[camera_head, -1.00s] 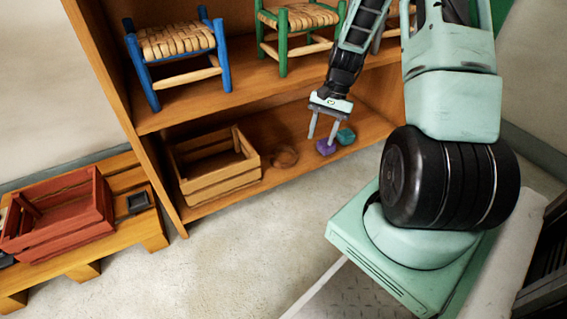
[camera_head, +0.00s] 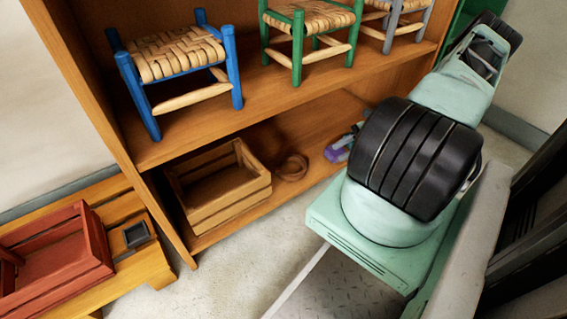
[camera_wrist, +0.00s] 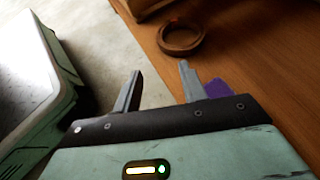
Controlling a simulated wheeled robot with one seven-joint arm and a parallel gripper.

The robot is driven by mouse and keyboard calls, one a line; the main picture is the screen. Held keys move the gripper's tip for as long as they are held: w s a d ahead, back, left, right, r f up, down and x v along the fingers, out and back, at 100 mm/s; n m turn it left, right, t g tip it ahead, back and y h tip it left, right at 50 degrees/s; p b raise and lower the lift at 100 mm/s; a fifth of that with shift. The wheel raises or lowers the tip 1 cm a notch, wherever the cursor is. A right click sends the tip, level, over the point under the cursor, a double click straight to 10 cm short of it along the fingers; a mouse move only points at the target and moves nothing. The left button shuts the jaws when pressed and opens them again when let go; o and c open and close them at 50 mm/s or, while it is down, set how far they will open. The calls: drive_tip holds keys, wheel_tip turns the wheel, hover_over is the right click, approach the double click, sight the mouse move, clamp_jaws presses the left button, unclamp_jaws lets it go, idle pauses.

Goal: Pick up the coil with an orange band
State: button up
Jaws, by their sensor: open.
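A brown ring-shaped coil (camera_head: 291,167) lies flat on the lower shelf, just right of a wooden crate. It also shows in the wrist view (camera_wrist: 181,38), beyond my fingertips. In the head view my arm hides most of the gripper.
A purple block (camera_head: 335,153) lies right of the coil; it shows behind my right finger in the wrist view (camera_wrist: 217,88). The wooden crate (camera_head: 222,205) stands left of the coil. Woven stools, including a blue one (camera_head: 178,62), stand on the shelf above. A red crate (camera_head: 60,250) sits at left.

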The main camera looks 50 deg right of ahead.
drive_tip(key=b, duration=0.5)
approach(297, 175)
drive_tip(key=x, duration=0.3)
drive_tip(key=shift+w+a+f, duration=0.2)
drive_tip(key=b+x, duration=0.3)
drive_tip(key=x, duration=0.1)
drive_tip(key=shift+w+a+f, duration=0.15)
drive_tip(key=shift+a+f, duration=0.1)
drive_tip(key=shift+w+a+f, duration=0.15)
drive_tip(key=shift+w+a, duration=0.1)
drive_tip(key=shift+a, duration=0.1)
clamp_jaws()
